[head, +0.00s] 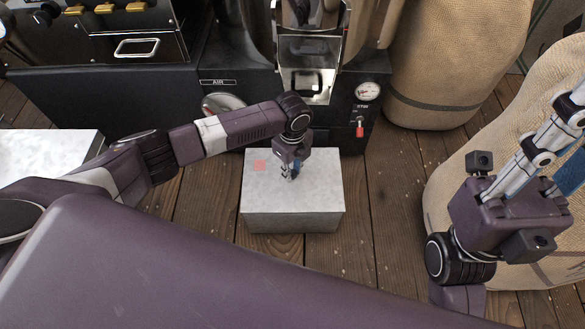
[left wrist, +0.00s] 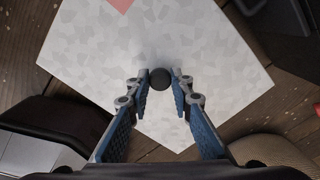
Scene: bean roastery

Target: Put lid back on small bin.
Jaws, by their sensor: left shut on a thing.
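The small bin (head: 292,222) is a grey, mottled metal box standing on the plank floor in the middle of the head view. Its flat lid (head: 318,165), with a pink-red square on it, covers the top. I see no clear gap between lid and bin. The lid also fills the left wrist view (left wrist: 210,45), with a round black knob (left wrist: 160,79) on it. My left gripper (head: 291,175) points down at the lid, its blue-padded fingers shut on the knob. My right gripper (head: 560,135) is at the right edge, away from the bin; its fingertips are partly cut off.
A black roaster (head: 240,95) with a gauge and a red-handled valve (head: 360,130) stands right behind the bin. Burlap sacks (head: 455,60) stand at the right. Another grey box top (head: 50,148) shows at the left. Planks right of the bin are clear.

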